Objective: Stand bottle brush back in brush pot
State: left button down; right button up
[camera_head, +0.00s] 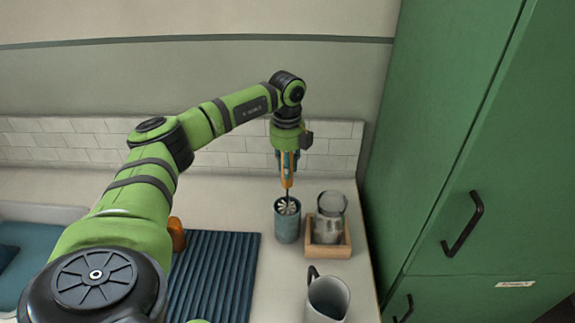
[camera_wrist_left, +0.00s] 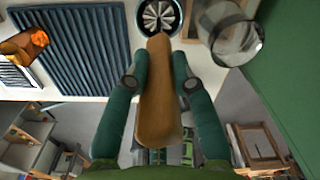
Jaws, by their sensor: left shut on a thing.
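My left gripper (camera_head: 287,165) points down above the brush pot and is shut on the orange-brown handle (camera_head: 287,182) of the bottle brush. In the left wrist view the handle (camera_wrist_left: 158,105) lies between the two dark green fingers of the gripper (camera_wrist_left: 158,82). The brush's pale bristles (camera_head: 287,206) show at the mouth of the blue-grey brush pot (camera_head: 287,228), within its rim. The left wrist view also shows the bristles (camera_wrist_left: 158,14) inside the round dark rim. The pot hides how deep the brush reaches. The brush looks about upright. My right gripper is not in view.
A glass jar (camera_head: 331,222) stands in a wooden tray (camera_head: 329,250) close right of the pot. A grey jug (camera_head: 327,298) stands nearer the front. A ribbed blue mat (camera_head: 215,280) lies left. An orange object (camera_head: 177,235) is partly hidden by my arm. Green cabinets (camera_head: 450,130) bound the right.

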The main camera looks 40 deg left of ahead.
pick_arm(q)
jog(key=shift+f, duration=0.45)
jog(key=c, duration=1)
grip_release()
jog(key=shift+o, duration=0.2)
jog(key=shift+r, duration=0.1)
jog(key=shift+r+p, duration=3.1)
jog(key=shift+r, duration=0.9)
